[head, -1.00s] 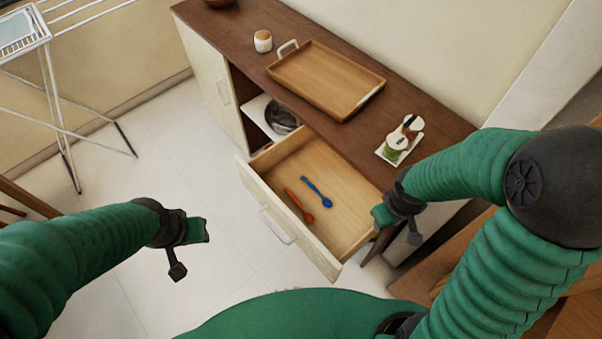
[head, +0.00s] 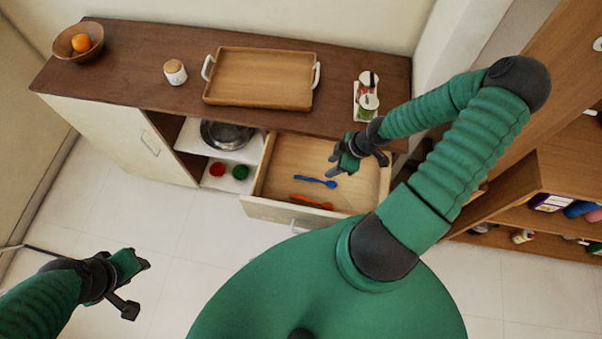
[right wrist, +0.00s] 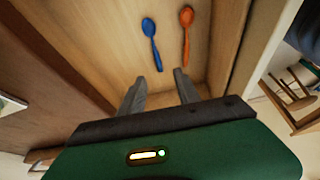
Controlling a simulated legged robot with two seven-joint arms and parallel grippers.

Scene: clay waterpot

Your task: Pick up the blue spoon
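The blue spoon (head: 316,182) lies in the open wooden drawer (head: 356,193). An orange spoon (head: 311,203) lies in front of it, apart from it. In the right wrist view the blue spoon (right wrist: 151,42) is ahead of the fingers, and the orange spoon (right wrist: 186,36) is to its right. My right gripper (head: 341,162) is over the drawer, a little behind the blue spoon. In the right wrist view its fingers (right wrist: 160,90) are apart with nothing between them. My left gripper (head: 137,281) hangs over the floor at lower left; its finger opening is unclear.
A brown counter above the drawer holds a tray (head: 258,78), a lidded jar (head: 175,72), a condiment set (head: 366,96) and a fruit bowl (head: 78,42). An open shelf left of the drawer holds a metal bowl (head: 226,134). Wooden shelving (head: 540,221) stands at right.

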